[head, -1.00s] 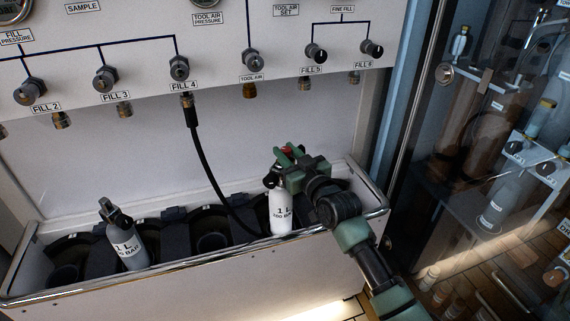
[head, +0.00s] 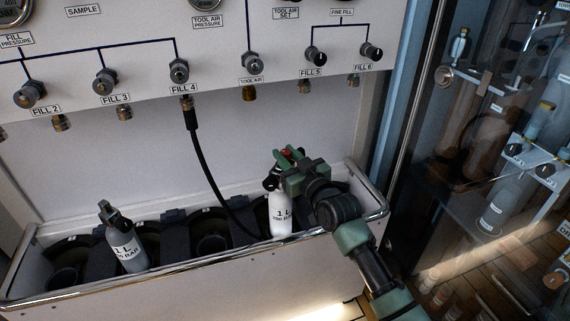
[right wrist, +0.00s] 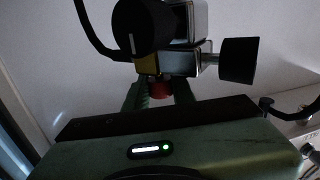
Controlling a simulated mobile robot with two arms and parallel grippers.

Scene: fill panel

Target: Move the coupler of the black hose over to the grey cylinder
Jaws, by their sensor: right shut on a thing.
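The grey cylinder (head: 126,250) leans in the left part of the trough, with a dark valve on top. A white cylinder (head: 281,215) stands in the right part. The black hose (head: 205,165) hangs from the FILL 4 outlet and runs down behind the white cylinder. My right gripper (head: 288,158) is at the white cylinder's valve, shut on the red coupler (right wrist: 160,89). In the right wrist view, the coupler sits between the fingers, close against the valve (right wrist: 180,25) with its black knobs. Whether it is still joined to the valve is hard to tell. My left gripper is out of view.
The metal trough (head: 200,275) has a raised front rail and several dark round holders with dividers. The fill panel (head: 220,75) with knobs and brass outlets overhangs it. A glass-door cabinet (head: 480,130) stands close on the right.

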